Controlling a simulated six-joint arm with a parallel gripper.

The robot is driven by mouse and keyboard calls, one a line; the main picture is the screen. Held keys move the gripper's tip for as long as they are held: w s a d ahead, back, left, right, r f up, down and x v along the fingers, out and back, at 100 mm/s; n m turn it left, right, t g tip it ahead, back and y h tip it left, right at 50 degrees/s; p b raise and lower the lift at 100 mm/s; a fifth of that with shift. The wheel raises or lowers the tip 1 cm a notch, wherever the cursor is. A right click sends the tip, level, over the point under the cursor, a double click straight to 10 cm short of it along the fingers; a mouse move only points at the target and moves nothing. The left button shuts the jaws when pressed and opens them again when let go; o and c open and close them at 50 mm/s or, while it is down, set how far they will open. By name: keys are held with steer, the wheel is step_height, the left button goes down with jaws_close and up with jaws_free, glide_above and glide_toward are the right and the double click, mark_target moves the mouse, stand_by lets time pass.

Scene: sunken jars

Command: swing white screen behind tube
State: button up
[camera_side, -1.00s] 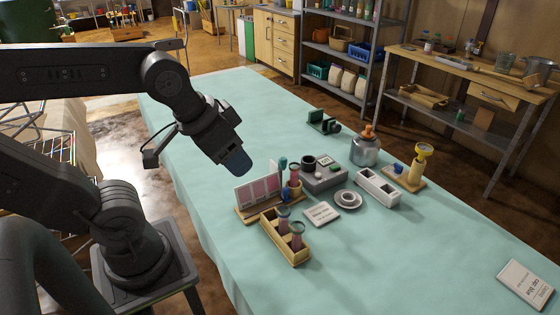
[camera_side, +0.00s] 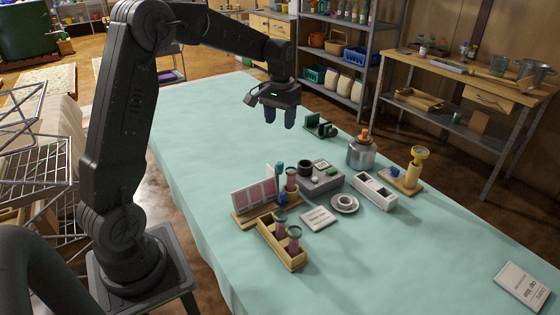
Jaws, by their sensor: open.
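A wooden stand (camera_side: 241,215) near the middle of the table holds an upright card with pink colour patches (camera_side: 254,196). A thin white panel (camera_side: 271,171) shows edge-on just above the card's right end; I take it for the white screen, and most of it is hidden. A tube with dark pink contents (camera_side: 291,182) stands upright at the stand's right end, beside the panel. My gripper (camera_side: 280,118) is open and empty, its two dark fingers pointing down above the table, beyond the stand and clear of it.
A wooden rack (camera_side: 280,247) with two tubes stands in front. The cloth's left side is clear.

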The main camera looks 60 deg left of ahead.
mark_target(280, 163)
steer(key=f, duration=1.4)
steer(key=shift+w+a+f, duration=0.1)
steer(key=shift+a, duration=0.1)
steer(key=shift+c, duration=0.3)
steer(key=c, duration=0.9)
steer(key=shift+o, duration=0.2)
